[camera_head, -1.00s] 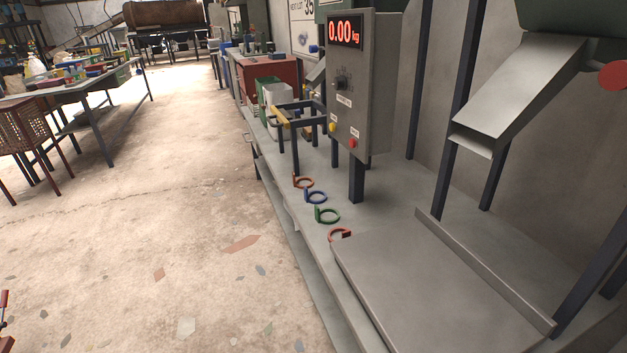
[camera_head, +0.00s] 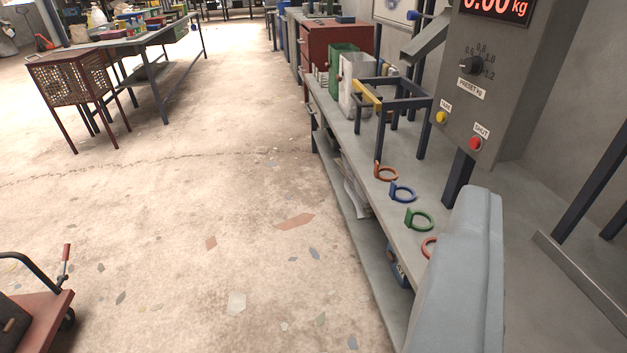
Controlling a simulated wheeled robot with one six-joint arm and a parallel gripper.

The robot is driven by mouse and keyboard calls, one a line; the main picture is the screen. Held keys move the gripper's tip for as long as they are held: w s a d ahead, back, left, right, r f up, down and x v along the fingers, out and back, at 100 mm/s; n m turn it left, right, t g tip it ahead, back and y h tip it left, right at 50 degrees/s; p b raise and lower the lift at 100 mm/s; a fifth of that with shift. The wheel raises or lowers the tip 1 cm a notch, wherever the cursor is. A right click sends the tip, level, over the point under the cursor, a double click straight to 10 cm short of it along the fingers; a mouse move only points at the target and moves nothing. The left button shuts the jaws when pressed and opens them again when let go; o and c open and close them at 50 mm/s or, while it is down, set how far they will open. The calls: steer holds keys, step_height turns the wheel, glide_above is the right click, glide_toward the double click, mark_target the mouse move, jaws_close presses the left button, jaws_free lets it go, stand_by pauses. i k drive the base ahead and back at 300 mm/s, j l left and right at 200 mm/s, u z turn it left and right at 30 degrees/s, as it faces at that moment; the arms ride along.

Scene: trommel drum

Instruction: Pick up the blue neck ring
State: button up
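The blue neck ring (camera_head: 403,193) lies on the grey bench along its front edge, with a small upright tab on its left side. It sits in a row between an orange ring (camera_head: 385,173) behind it and a green ring (camera_head: 420,219) in front. A red-orange ring (camera_head: 429,246) is nearest and partly hidden by a grey link of my arm at the lower right. My gripper's fingers do not show in the view. Nothing covers the blue ring.
The scale's control box (camera_head: 492,75) stands on a post right of the rings. A dark frame with a yellow bar (camera_head: 368,92) stands behind them. The bench (camera_head: 357,148) runs away along the right. A red cart (camera_head: 38,320) is at lower left; the floor between is open.

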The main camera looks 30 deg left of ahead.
mark_target(392, 193)
steer(key=u, duration=0.25)
steer(key=i+j, duration=0.15)
steer(key=i, duration=0.45)
steer(key=i+j, duration=0.1)
steer(key=i, duration=0.55)
steer(key=z, duration=0.05)
